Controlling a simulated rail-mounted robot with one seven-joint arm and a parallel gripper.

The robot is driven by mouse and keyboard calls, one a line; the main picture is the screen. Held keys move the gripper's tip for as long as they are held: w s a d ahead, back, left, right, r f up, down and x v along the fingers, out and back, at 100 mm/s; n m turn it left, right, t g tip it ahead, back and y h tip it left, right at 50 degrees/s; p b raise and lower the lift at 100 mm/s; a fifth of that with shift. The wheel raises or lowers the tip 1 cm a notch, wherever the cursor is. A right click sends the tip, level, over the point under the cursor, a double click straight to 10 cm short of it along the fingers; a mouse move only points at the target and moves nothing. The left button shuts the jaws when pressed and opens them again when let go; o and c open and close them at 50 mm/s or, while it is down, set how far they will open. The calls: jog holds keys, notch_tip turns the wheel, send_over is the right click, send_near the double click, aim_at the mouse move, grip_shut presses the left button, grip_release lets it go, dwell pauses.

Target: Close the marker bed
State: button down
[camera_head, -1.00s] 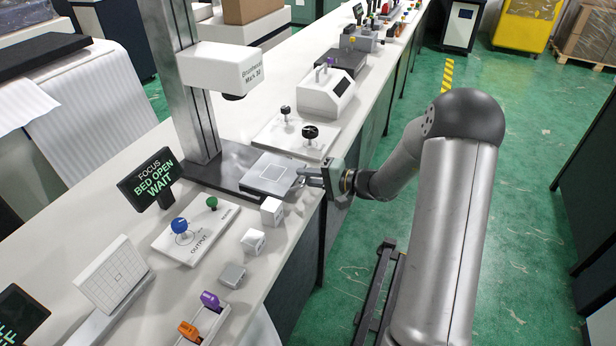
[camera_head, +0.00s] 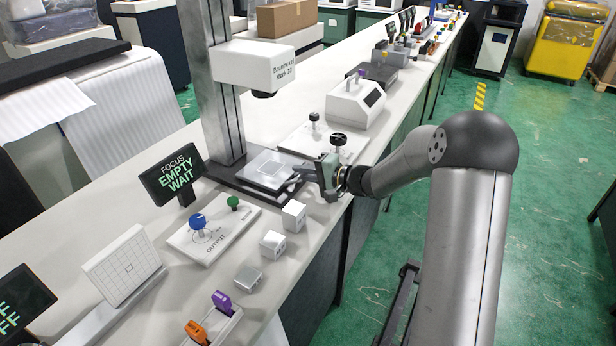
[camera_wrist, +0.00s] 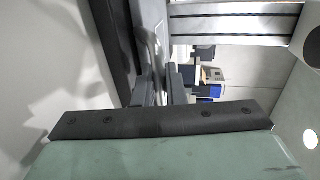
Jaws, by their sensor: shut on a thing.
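The marker bed (camera_head: 262,166) is a light grey square plate with a white square outline, on a dark base (camera_head: 229,177) beneath the marker head (camera_head: 255,66) and beside its column. My gripper (camera_head: 297,173) is at the bed's front right edge, shut on its front part. The exact grip is too small to make out. In the wrist view my gripper's dark fingers (camera_wrist: 163,88) come together against the bed's edge. The sign (camera_head: 173,174) reads "FOCUS EMPTY WAIT".
An output panel (camera_head: 187,243) with blue and green knobs and several small blocks (camera_head: 272,243) stand in front of the bed. A plate with black knobs (camera_head: 316,143) and a white box (camera_head: 356,104) stand behind it. The green floor at right is open.

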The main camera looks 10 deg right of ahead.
jog(key=c, duration=1.6)
grip_release()
jog(key=shift+w+a, duration=0.15)
jog(key=shift+a, duration=0.1)
jog(key=shift+c, duration=0.2)
jog(key=shift+d, duration=0.1)
jog(key=b+v, duration=0.1)
jog(key=v, duration=1.6)
jog(key=shift+s+r, duration=0.15)
jog(key=shift+s, duration=0.1)
jog(key=s+a+r+n+g+h+p, duration=0.1)
jog(key=s+a+n+g+p, duration=0.1)
jog(key=s+a+g, duration=0.3)
jog(key=s+a+r+n+g+h+p, duration=0.2)
jog(key=s+a+p, duration=0.1)
jog(key=s+a, duration=0.4)
jog(key=s+d+r+n+g+h+p, duration=0.1)
jog(key=s+h, duration=0.3)
jog(key=s, duration=0.4)
jog(key=s+d+r+n+h+p, duration=0.1)
jog(key=s+d+n+h+p, duration=0.1)
jog(key=s, duration=0.7)
jog(key=d+h+p, duration=0.1)
jog(key=h+p, duration=0.1)
jog(key=h, duration=0.1)
jog(key=shift+s+d+r+n+g, duration=0.25)
jog(key=shift+s+d+n+g, duration=0.1)
jog(key=shift+d+n+g, duration=0.05)
